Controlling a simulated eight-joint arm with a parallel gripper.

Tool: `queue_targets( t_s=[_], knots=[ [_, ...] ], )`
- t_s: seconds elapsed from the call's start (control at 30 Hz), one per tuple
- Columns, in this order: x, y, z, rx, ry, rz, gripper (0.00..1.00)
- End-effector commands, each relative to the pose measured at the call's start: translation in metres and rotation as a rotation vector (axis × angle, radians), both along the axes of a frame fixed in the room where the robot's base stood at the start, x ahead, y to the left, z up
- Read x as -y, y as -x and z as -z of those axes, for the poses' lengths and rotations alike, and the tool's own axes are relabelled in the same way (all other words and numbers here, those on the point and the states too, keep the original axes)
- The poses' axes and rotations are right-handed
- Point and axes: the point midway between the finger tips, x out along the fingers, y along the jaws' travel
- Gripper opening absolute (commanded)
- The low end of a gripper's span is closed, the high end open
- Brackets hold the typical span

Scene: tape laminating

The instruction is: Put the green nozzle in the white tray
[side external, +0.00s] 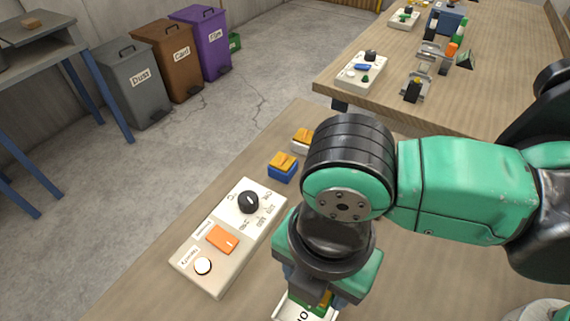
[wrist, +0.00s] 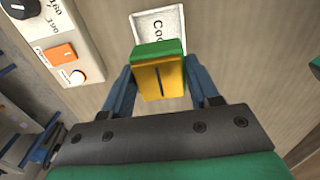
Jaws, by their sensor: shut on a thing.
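My gripper (wrist: 160,82) is shut on the green nozzle (wrist: 157,52), a block with a green part and a yellow face with a dark slit. The blue fingers hold it from both sides. The white tray (wrist: 146,19), with lettering starting "Coo", lies beyond the nozzle in the wrist view, and the nozzle covers its near part. I cannot tell whether the nozzle touches the tray. In the side view my gripper points down at the bottom edge, with the nozzle (side external: 325,299) mostly hidden beside the tray (side external: 292,309).
A control panel (side external: 259,212) with a black dial, orange switch and white button lies left of my gripper. A blue block with an orange top (side external: 283,168) and a white one (side external: 301,141) stand behind it. A second table (side external: 345,90) holds equipment at the back.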

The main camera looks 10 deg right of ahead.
Motion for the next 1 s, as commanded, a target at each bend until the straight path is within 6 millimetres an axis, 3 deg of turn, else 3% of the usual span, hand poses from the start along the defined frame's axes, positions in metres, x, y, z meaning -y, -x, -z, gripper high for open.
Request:
queue_targets(
  t_s=[0.6, 1.0],
  knots=[
    [0.0, -0.001, 0.062, 0.0, 0.0, -0.001, 0.0],
    [0.0, 0.0, 0.071, 0.0, 0.0, -0.001, 0.0]
  ],
)
